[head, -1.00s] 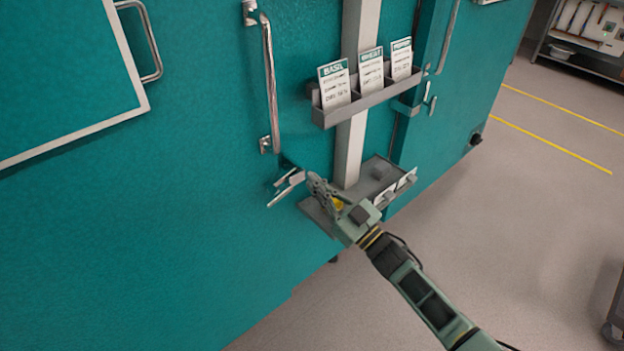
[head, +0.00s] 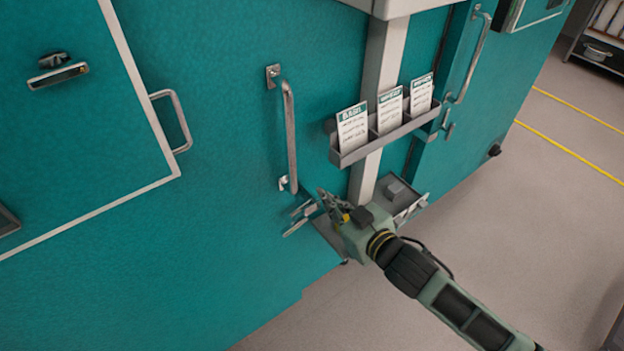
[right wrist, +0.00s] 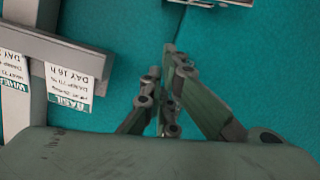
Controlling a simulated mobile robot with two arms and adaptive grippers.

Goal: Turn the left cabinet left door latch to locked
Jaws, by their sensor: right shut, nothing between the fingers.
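The teal left cabinet door (head: 230,215) carries a long vertical metal handle (head: 291,135). Just below the handle is a small silver latch (head: 296,226), partly beside my gripper; its exact lever angle is hard to tell. My right gripper (head: 324,197) is shut and empty, just right of the latch, its fingers pointing up and left close to the door. In the right wrist view the shut fingers (right wrist: 170,48) meet in front of the teal surface. A metal piece (right wrist: 213,3) shows at the top edge there. I cannot tell whether the fingers touch the latch. My left gripper is out of view.
A grey card rack (head: 385,138) with several labelled cards is fixed to the pale post (head: 372,165) between cabinets. Another door handle (head: 470,55) is at the right. Open floor (head: 530,240) lies to the right.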

